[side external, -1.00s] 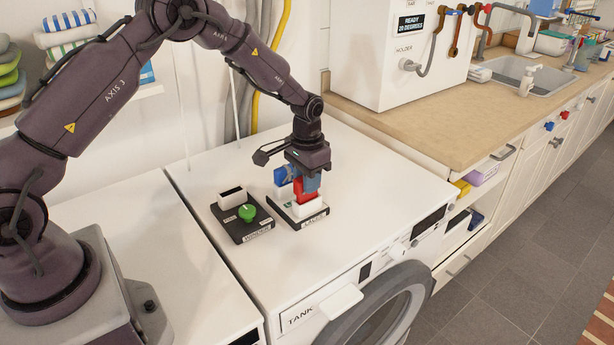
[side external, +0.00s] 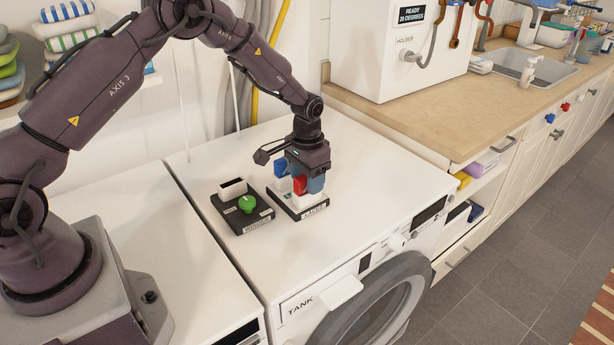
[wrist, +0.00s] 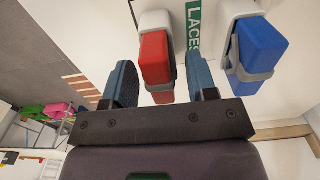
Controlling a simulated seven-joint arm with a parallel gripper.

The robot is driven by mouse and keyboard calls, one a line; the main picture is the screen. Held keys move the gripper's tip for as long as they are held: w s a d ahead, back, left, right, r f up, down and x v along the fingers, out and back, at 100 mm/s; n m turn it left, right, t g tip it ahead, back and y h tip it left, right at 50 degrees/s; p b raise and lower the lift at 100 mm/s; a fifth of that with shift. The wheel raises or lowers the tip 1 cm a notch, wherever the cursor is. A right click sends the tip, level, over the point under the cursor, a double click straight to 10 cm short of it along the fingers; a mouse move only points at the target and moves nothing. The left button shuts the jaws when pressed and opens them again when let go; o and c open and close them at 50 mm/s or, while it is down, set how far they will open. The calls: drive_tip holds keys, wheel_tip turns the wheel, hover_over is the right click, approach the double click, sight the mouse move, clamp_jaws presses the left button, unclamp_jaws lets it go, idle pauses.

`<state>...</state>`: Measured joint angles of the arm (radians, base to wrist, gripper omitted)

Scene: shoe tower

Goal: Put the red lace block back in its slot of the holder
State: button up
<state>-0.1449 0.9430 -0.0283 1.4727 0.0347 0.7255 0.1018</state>
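The red lace block (side external: 299,184) stands at the front part of the black-based holder (side external: 300,210) on the white machine top. In the wrist view the red block (wrist: 154,58) sits in a white slot piece with a grey band round it. My gripper (side external: 303,180) is low over the holder. Its two blue fingers (wrist: 162,83) stand either side of the red block, with a visible gap on the right side, so it looks open. Whether the block's bottom is fully down is hidden.
A blue block (wrist: 260,47) stands in the neighbouring slot, close to my right finger in the wrist view. A black unit with a green knob (side external: 247,204) is to the left of the holder. The machine top to the right is clear.

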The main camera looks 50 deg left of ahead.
wheel_tip(320, 180, up, 13)
idle(0.6)
idle(0.5)
drive_tip(key=s+d+r+t, duration=0.2)
drive_tip(key=s+r, duration=0.3)
drive_tip(key=s, duration=0.4)
drive_tip(key=s+d+r+t, duration=0.1)
drive_tip(key=s+d+r, duration=0.1)
drive_tip(key=s+r, duration=0.3)
drive_tip(key=s+d+r+t, duration=0.2)
drive_tip(key=s+r, duration=0.3)
drive_tip(key=s, duration=0.9)
drive_tip(key=shift+r+t, duration=0.2)
drive_tip(key=shift+t, duration=0.1)
idle(0.3)
